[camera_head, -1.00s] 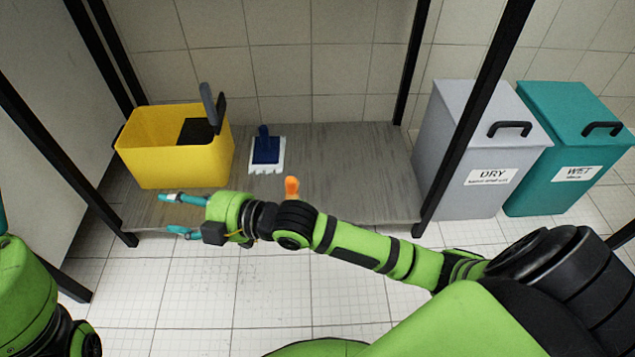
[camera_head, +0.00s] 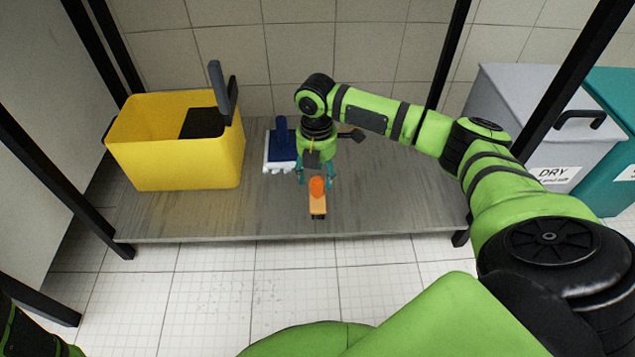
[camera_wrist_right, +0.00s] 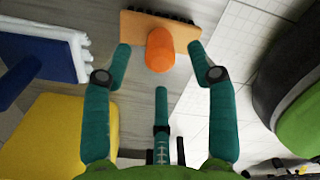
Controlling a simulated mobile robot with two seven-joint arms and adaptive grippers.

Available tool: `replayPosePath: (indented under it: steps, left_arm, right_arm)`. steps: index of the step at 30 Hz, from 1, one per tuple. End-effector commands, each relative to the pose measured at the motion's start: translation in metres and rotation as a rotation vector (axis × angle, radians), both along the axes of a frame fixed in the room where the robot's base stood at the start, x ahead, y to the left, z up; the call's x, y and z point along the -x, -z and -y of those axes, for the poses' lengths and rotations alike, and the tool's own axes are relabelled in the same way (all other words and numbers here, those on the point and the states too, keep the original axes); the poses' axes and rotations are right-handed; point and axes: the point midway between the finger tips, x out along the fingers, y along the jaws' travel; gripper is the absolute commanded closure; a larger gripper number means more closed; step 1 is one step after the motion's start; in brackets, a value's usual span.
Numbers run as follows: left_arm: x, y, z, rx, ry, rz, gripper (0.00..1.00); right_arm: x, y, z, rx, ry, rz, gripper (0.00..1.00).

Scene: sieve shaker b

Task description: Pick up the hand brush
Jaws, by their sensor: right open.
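The hand brush (camera_head: 318,204) lies on the grey shelf, with an orange handle, a tan block and dark bristles. In the right wrist view the brush (camera_wrist_right: 185,22) shows its round orange handle end between and just beyond the fingertips. My right gripper (camera_head: 315,181) is open above the brush, pointing down, with its teal fingers on either side of the orange handle. In the right wrist view the gripper (camera_wrist_right: 158,52) holds nothing, and I cannot tell if a finger touches the handle. My left gripper is not in view.
A yellow bucket (camera_head: 165,160) stands at the left of the shelf (camera_head: 390,205). Black posts frame the shelf. A grey DRY bin (camera_head: 510,110) and a teal bin (camera_head: 612,120) stand at right.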

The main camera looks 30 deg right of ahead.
Motion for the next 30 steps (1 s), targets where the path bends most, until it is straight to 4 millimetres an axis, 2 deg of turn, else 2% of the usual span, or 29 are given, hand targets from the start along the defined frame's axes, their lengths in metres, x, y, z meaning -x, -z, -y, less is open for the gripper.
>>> replayPosePath:
  steps: [11,20,23,24,25,30]
  left_arm:
    - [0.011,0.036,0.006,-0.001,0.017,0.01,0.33]
    - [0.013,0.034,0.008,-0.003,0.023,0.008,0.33]
    - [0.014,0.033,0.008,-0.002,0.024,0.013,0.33]
    - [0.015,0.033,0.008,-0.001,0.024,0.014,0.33]
    - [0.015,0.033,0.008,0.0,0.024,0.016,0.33]
    - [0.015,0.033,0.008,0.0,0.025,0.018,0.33]
  right_arm:
    - [0.002,0.048,0.001,0.0,-0.001,0.0,0.42]
    - [0.002,0.049,0.001,0.001,0.0,0.001,0.42]
    - [0.002,0.049,0.001,0.001,0.0,0.002,0.78]
    - [0.002,0.049,0.001,0.001,0.0,0.002,0.94]
    - [0.002,0.049,0.001,0.001,0.0,0.001,0.98]
    - [0.002,0.049,0.001,0.001,0.0,0.002,0.98]
